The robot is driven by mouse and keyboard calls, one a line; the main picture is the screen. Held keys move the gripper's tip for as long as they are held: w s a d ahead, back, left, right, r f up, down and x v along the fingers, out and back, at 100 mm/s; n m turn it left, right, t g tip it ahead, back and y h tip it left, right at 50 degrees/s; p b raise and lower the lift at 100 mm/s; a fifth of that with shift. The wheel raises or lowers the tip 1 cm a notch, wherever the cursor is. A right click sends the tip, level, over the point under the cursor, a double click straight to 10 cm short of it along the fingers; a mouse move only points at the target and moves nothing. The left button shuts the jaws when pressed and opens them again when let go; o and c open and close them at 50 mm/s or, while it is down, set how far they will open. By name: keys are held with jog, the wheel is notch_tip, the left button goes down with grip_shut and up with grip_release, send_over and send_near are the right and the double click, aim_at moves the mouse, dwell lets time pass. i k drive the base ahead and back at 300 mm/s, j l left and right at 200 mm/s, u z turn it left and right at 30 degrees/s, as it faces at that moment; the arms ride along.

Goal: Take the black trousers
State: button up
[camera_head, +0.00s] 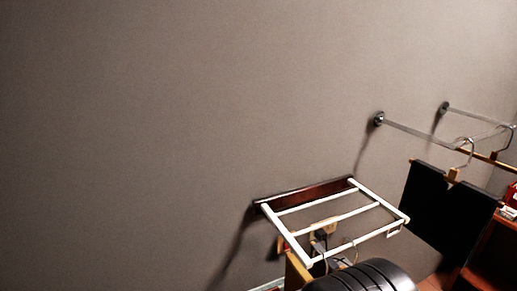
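Black trousers (445,209) hang folded from a hanger (466,150) at the right of the head view. They look like a flat dark panel, tilted in the picture, with their lower right part close to a reddish-brown piece of furniture. The hanger's hook reaches up to a metal rail (415,133) fixed to the wall. My gripper is not recognisable in this view, so its distance from the trousers cannot be told.
A white rack (345,210) on a dark wooden wall bar juts out left of the trousers, with hanger hooks below it. A black ribbed rounded part (362,277) shows at the bottom edge. Reddish-brown furniture (494,258) stands at right. The grey wall at left is bare.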

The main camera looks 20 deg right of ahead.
aim_at(453, 221)
jog(key=z, duration=1.9)
jog(key=i+l+u, duration=0.65)
jog(key=l+u, duration=0.1)
jog(key=l, duration=0.35)
jog(key=j, duration=0.25)
